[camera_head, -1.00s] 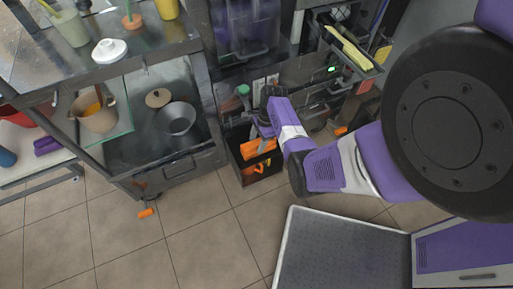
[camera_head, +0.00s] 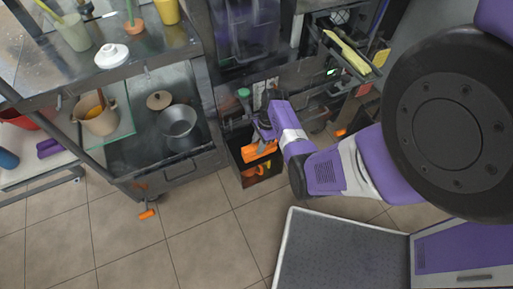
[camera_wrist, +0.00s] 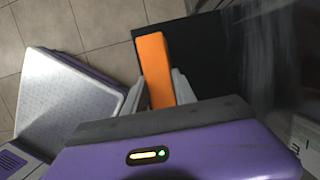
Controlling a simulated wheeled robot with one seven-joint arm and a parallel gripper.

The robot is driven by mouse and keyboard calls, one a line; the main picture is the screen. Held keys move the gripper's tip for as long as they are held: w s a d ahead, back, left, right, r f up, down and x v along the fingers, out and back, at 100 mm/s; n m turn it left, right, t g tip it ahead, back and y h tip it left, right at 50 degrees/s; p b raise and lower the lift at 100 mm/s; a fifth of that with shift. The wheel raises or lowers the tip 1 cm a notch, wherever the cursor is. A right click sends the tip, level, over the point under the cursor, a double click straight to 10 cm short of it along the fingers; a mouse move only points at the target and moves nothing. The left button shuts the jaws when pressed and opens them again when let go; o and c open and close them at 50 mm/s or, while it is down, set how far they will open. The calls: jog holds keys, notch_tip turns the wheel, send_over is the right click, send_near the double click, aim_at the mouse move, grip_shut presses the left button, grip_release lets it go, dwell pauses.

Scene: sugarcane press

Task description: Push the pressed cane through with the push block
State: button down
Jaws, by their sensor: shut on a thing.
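My gripper (camera_wrist: 160,78) is shut on an orange block (camera_wrist: 154,58), which I take to be the push block. One finger is on each side of it in the wrist view. In the head view my gripper (camera_head: 265,130) points down over a dark open bin, and the orange block (camera_head: 258,151) shows at the bin's opening. Pale yellow cane (camera_head: 347,50) lies on a tray of the machine at upper right. I cannot tell whether it is pressed.
The dark bin (camera_head: 238,167) stands on the floor with other orange things (camera_head: 251,172) in it. A steel cart (camera_head: 165,180) with a pot (camera_head: 177,122) is at left. A small orange piece (camera_head: 147,214) lies on the floor.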

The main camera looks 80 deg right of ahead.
jog(key=s+a+r+p, duration=0.2)
jog(key=a+r+p, duration=0.1)
jog(key=r+p, duration=0.2)
jog(key=p, duration=0.2)
jog(key=shift+s+a+r+p, duration=0.15)
jog(key=shift+s+p, duration=0.25)
dwell(0.6)
